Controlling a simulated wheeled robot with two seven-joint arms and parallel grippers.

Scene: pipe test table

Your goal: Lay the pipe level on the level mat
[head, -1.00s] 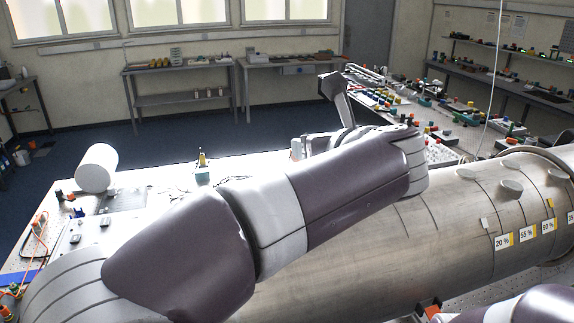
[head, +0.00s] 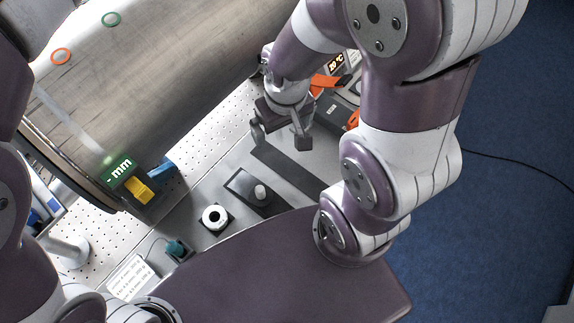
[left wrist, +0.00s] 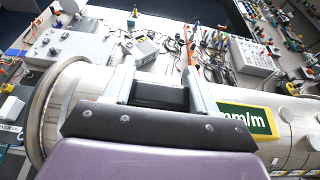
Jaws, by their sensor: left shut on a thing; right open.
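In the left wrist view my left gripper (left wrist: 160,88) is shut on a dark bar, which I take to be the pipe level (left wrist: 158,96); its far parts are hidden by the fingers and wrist. It is over the big metal pipe. In the head view the left gripper is out of frame. My right gripper (head: 282,138) is open and empty, fingers pointing down above the table. A long dark strip (head: 300,178), which may be the level mat, lies bare on the table just below and right of it.
The big pipe (head: 165,70) fills the upper left of the head view. A green mm display (head: 119,169) with a yellow part stands by its end. A green mm/m sign (left wrist: 245,120) shows beside my left gripper.

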